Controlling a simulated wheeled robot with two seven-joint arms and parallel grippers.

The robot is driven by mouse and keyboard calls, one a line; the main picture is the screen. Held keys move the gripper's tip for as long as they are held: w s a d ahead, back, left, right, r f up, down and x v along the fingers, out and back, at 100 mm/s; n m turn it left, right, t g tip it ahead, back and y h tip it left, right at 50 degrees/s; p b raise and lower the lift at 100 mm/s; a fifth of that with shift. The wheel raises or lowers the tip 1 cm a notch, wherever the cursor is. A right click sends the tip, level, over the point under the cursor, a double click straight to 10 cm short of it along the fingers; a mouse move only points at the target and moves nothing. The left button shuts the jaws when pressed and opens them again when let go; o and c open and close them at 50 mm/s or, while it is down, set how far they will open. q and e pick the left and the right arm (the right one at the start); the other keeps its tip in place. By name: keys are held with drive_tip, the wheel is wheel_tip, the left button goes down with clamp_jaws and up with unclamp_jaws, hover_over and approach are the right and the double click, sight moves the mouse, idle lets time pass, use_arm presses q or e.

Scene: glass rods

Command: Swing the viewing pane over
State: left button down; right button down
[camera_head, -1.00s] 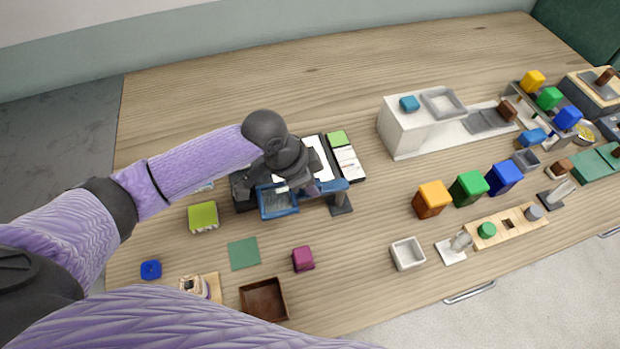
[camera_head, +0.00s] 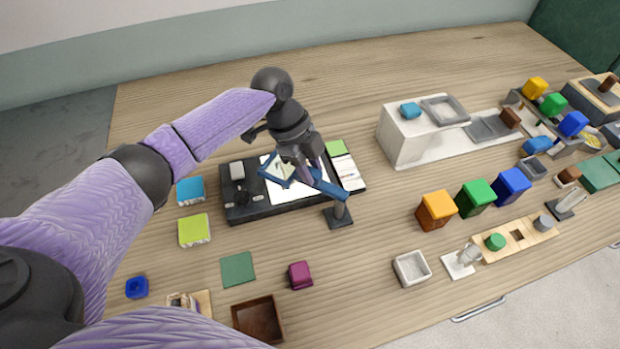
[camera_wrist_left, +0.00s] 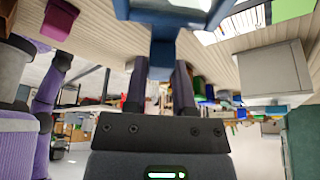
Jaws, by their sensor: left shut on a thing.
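The viewing pane is a small blue-framed pane (camera_head: 272,170) on a blue swing arm (camera_head: 328,187). The arm pivots on a grey post (camera_head: 340,213) with a dark square base, at the front right of a black light panel (camera_head: 238,207). The pane hangs above the panel's bright white area and looks tilted in the head view. My left gripper (camera_head: 313,184) comes down from above and is shut on the blue arm beside the pane. In the left wrist view, my fingers (camera_wrist_left: 160,88) flank a blue piece (camera_wrist_left: 164,60). My right gripper is in no view.
Blue (camera_head: 190,190) and yellow-green (camera_head: 194,230) blocks stand left of the panel. A green square (camera_head: 238,269), a magenta cube (camera_head: 300,275) and a brown tray (camera_head: 259,319) lie in front. A white box (camera_head: 405,140) stands to the right. The table behind the panel is clear.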

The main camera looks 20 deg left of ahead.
use_arm(q)
drive_tip(key=shift+w+d+f+m+g+b, duration=0.15)
drive_tip(key=shift+w+m+g+b, duration=0.35)
drive_tip(key=shift+m+b, duration=0.35)
drive_tip(key=shift+w+m+b, duration=0.3)
drive_tip(key=shift+m+b, duration=0.1)
drive_tip(key=shift+m, duration=0.25)
drive_tip(key=shift+c, duration=2.2)
unclamp_jaws()
drive_tip(key=shift+d, duration=0.1)
drive_tip(key=shift+r, duration=0.2)
drive_tip(key=p+v, duration=0.1)
drive_tip(key=v, duration=0.9)
